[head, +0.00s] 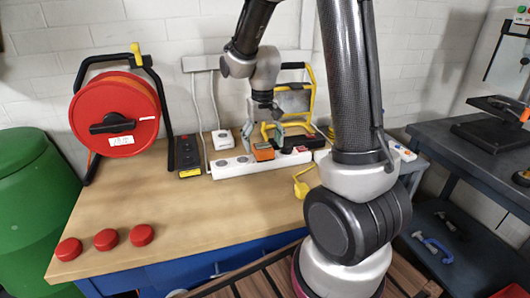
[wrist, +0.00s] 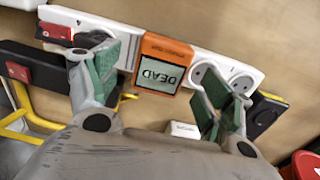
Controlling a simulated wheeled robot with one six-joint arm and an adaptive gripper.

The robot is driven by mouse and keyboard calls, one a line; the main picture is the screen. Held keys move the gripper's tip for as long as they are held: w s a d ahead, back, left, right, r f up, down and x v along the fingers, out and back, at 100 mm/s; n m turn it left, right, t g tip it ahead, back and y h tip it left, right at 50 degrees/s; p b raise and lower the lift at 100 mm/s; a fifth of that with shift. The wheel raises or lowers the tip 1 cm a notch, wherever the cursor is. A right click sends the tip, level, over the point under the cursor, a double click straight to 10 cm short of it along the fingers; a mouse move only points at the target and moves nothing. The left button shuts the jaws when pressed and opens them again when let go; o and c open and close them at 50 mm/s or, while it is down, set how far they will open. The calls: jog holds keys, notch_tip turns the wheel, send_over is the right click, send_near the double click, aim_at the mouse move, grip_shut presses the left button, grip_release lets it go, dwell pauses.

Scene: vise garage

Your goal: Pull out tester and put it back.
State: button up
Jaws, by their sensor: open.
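The tester (head: 263,152) is a small orange device seated on a white power strip (head: 230,169) on the workbench. In the wrist view the tester (wrist: 180,48) has a grey screen that reads "DEAD", upside down in the picture. The strip (wrist: 190,60) runs across that view, with round sockets to the right of the tester. My gripper (head: 263,137) is open above the tester. In the wrist view my gripper (wrist: 160,88) has its green-padded fingers on either side of the tester, with visible gaps. The fingers hide parts of the strip.
A red cable reel (head: 115,115) stands at the back left, beside a black power strip (head: 188,152). Three red caps (head: 106,239) lie at the front left. A yellow-framed work lamp (head: 293,100) stands behind my gripper. A yellow plug (head: 301,188) lies right. The bench middle is clear.

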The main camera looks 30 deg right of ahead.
aim_at(263, 146)
jog(key=shift+f, duration=1.25)
jog(key=c, duration=1.5)
jog(key=shift+r, duration=3.05)
